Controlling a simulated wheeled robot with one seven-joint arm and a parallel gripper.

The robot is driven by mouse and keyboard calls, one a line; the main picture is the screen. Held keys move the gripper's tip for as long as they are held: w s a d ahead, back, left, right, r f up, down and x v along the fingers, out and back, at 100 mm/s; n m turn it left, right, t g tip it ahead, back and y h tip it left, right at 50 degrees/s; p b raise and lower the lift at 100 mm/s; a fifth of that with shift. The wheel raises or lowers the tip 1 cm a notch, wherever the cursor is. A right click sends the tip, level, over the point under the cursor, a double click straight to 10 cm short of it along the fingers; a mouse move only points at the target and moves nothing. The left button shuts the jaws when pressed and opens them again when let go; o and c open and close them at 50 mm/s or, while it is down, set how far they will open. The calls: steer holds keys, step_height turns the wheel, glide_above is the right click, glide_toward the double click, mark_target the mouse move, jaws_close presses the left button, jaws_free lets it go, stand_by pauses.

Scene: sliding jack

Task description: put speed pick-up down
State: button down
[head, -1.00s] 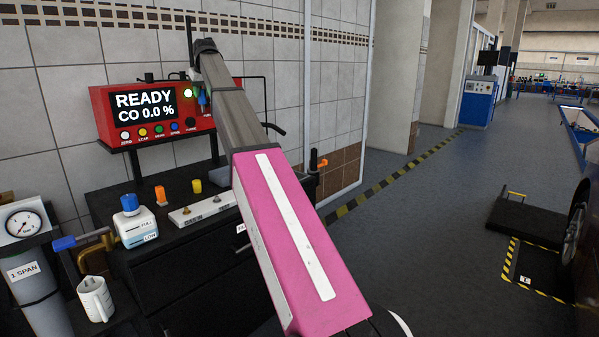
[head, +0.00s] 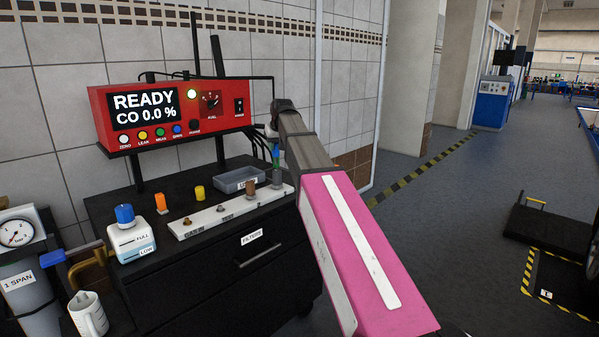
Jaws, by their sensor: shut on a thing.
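My gripper (head: 276,152) points down at the end of my pink and grey arm, over the right end of the black cabinet top. It is small in the head view and partly hidden by my arm. It is shut on a small, slim thing with blue and green colouring (head: 276,166), which appears to be the speed pick-up. Its lower end is close to the right end of the white fitting block (head: 217,214). I cannot tell whether it touches anything below.
A red analyser (head: 170,110) reads READY, CO 0.0 %. A grey tray (head: 238,180) lies behind the block. The black cabinet (head: 225,275) also holds a blue-capped bottle (head: 131,235), an orange fitting (head: 161,203) and a yellow fitting (head: 199,193). A white jug (head: 89,315) stands front left.

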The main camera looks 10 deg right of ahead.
steer(key=shift+w+d+f, duration=0.55)
steer(key=shift+d+f, duration=1.05)
steer(key=shift+f, duration=0.1)
steer(key=shift+w+d+f, duration=0.6)
steer(key=shift+d+f, duration=0.95)
steer(key=shift+f, duration=0.1)
steer(key=shift+w+d+f, duration=0.55)
steer(key=shift+d+f, duration=1.05)
steer(key=shift+f, duration=0.1)
steer(key=c, duration=0.8)
jaws_free()
steer(key=shift+f, duration=0.1)
steer(key=v, duration=1.2)
